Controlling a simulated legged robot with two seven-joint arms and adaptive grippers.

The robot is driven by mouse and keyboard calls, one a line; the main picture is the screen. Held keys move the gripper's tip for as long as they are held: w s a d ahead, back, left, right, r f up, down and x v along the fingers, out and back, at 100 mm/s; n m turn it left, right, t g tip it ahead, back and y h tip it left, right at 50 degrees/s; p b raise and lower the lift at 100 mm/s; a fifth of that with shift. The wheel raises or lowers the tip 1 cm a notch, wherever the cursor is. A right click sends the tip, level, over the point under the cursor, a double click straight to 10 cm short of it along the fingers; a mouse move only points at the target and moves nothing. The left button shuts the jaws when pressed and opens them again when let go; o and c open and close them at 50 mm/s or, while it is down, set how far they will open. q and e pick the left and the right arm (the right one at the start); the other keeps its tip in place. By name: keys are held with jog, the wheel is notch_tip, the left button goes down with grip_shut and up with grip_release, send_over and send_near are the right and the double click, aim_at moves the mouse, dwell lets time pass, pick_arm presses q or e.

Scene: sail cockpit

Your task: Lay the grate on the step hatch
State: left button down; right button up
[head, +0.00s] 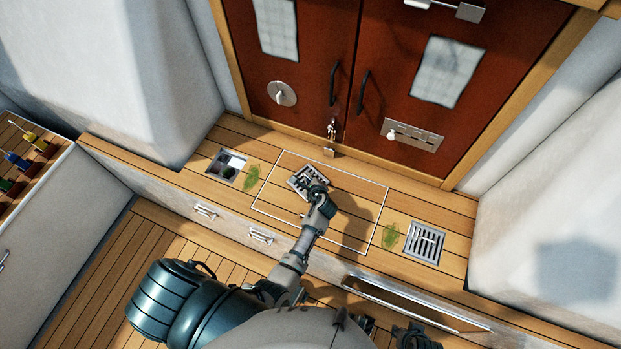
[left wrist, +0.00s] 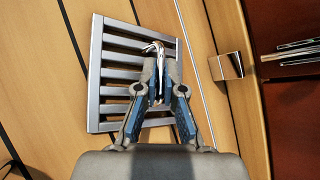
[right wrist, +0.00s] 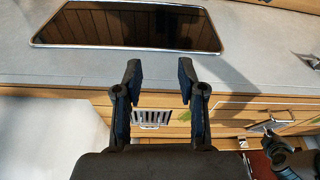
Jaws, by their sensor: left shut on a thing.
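The grate (head: 303,179) is a slatted square metal piece. The grate, seen close in the left wrist view (left wrist: 110,73), is over the step hatch (head: 343,192), a wooden panel with a pale outline in the middle of the step. It is near the hatch's back left part and turned against its edges. I cannot tell whether it touches the hatch. My right gripper (right wrist: 157,72) is open and empty in the right wrist view.
An open square drain hole (head: 226,166) is at the step's left, a second, seated grate (head: 424,242) at its right. Green weed clumps (head: 252,176) (head: 390,236) lie beside the hatch. Red doors (head: 345,70) with a padlock (head: 329,150) stand behind. White walls flank the step.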

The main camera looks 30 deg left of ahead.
pick_arm(q)
jog(key=shift+a, duration=0.6)
jog(key=c, duration=1.3)
grip_release()
jog(key=shift+a+f, duration=0.2)
jog(key=shift+a, duration=0.15)
jog(key=shift+d+r, duration=0.3)
jog(key=shift+d, duration=0.5)
jog(key=shift+s+d+r, duration=0.15)
jog(key=shift+s+r, duration=0.05)
jog(key=shift+s, duration=0.05)
jog(key=p+v, duration=0.1)
jog(key=v, duration=0.1)
jog(key=p+v, duration=0.1)
jog(key=v, duration=0.1)
jog(key=shift+s+a+r, duration=0.25)
jog(key=shift+s+r, duration=0.1)
jog(key=p+v, duration=0.1)
jog(key=v, duration=0.5)
jog(key=shift+f+p, duration=0.15)
jog(key=shift+p, duration=0.15)
pick_arm(e)
notch_tip(320, 180, down, 10)
jog(key=a, duration=0.1)
jog(key=shift+w+a+r, duration=0.15)
jog(key=shift+w+a, duration=0.2)
jog(key=shift+w, duration=0.1)
